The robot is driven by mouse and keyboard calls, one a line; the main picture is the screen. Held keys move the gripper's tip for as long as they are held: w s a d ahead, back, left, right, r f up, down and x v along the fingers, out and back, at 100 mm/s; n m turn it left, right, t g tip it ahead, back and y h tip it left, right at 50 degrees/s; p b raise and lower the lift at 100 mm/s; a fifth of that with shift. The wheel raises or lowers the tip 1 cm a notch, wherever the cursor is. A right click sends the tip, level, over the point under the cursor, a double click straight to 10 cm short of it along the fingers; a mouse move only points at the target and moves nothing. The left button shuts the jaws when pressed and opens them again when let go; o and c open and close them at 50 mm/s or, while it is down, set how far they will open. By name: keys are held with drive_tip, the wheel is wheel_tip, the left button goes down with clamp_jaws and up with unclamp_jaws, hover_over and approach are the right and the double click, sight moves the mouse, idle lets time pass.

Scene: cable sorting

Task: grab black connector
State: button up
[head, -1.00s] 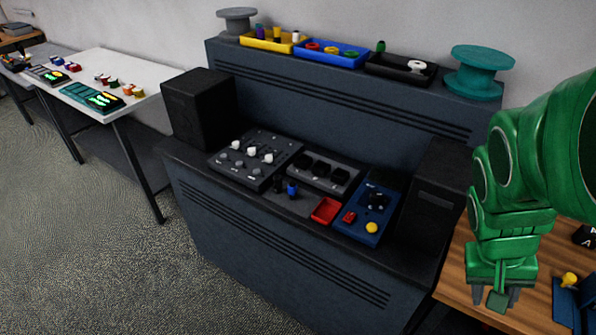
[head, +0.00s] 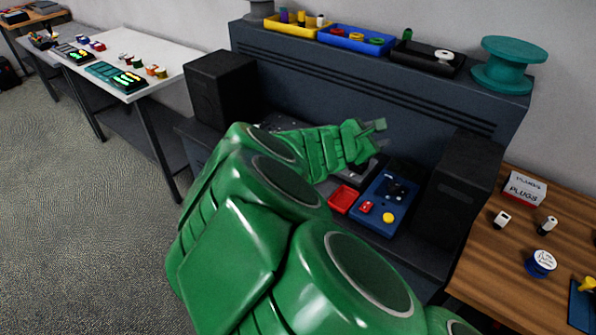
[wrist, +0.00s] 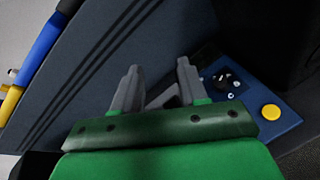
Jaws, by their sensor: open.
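No black connector shows clearly now. The small black piece beside the blue one on the console desk, seen earlier in the head view, is hidden behind my green arm. My gripper (head: 376,128) is held above the console desk, in front of its back panel. In the wrist view my gripper (wrist: 158,82) has its two grey fingers apart with nothing seen held between them.
A red tray (head: 343,199) and a blue control box (head: 384,204) lie right of my arm, near a black speaker (head: 462,190). Another speaker (head: 222,88) stands left. A yellow tray (head: 291,25), blue tray (head: 356,41) and teal spool (head: 510,64) line the shelf.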

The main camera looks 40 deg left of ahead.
drive_tip(key=s+a+f+n+y, duration=0.2)
drive_tip(key=s+a+f+n, duration=0.1)
drive_tip(key=a+f, duration=0.2)
drive_tip(key=s+a+f+n+y, duration=0.2)
drive_tip(key=s+a+f+n, duration=0.1)
drive_tip(key=a, duration=0.5)
drive_tip(key=s+a+f+n+g+y, duration=0.1)
drive_tip(key=s+a+f+n+y, duration=0.1)
drive_tip(key=s+a+f+n, duration=0.2)
drive_tip(key=shift+a+f, duration=0.7)
drive_tip(key=shift+f, duration=0.35)
drive_tip(key=shift+a+f, duration=0.7)
drive_tip(key=shift+f, duration=0.35)
drive_tip(key=shift+a+f+n, duration=0.15)
drive_tip(key=shift+n, duration=0.15)
drive_tip(key=shift+x, duration=3.75)
drive_tip(key=shift+a, duration=0.2)
drive_tip(key=c, duration=0.8)
